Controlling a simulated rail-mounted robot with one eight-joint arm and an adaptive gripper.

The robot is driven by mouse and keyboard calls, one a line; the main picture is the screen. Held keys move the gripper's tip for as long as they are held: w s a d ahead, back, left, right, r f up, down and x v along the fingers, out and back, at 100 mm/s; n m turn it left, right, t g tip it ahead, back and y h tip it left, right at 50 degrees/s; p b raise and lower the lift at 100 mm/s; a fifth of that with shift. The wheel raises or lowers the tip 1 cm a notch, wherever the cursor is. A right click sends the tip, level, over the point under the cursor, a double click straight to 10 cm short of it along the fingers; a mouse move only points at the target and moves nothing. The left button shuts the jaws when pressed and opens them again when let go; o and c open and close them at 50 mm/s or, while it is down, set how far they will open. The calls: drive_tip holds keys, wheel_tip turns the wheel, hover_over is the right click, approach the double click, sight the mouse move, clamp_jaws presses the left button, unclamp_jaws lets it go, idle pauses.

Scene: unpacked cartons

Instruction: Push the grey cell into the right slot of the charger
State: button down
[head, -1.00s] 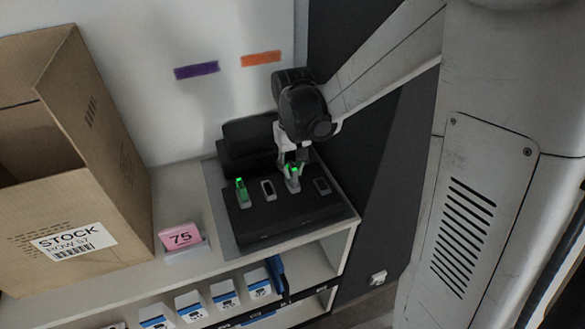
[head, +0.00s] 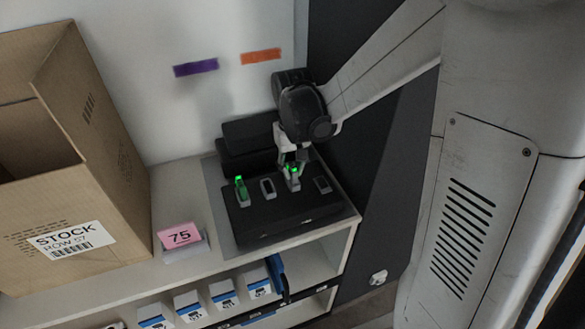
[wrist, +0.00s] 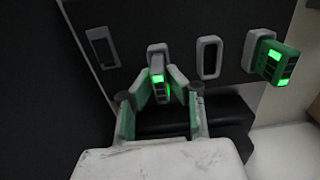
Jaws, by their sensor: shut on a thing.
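The black charger (head: 250,225) lies flat on the shelf top, with a row of slots with pale rims. My gripper (wrist: 160,79) is shut on the grey cell (wrist: 159,90), its two green-padded fingers on either side of it. The cell has a lit green end and stands at a rimmed slot; how deep it sits is hard to tell. In the head view my gripper (head: 291,165) is over the slot second from the right. Another lit cell (head: 241,190) stands in the leftmost slot and shows at the right of the wrist view (wrist: 276,63).
Empty slots lie on both sides of the held cell: one to its left (head: 267,189), one to its right (head: 322,185). A big open carton (head: 100,190) stands at the left. A pink "75" card (head: 180,236) stands by the charger. A black block (head: 247,140) is behind.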

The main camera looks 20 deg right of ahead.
sight(293, 167)
drive_tip(key=c, duration=1.6)
unclamp_jaws()
drive_tip(key=shift+c, duration=0.2)
wheel_tip(293, 167, up, 12)
drive_tip(key=s+f+t+b, duration=0.1)
drive_tip(key=s+t+b, duration=0.3)
drive_tip(key=s, duration=1.2)
drive_tip(key=t, duration=0.3)
drive_tip(key=shift+s+f, duration=0.15)
drive_tip(key=shift+s, duration=0.1)
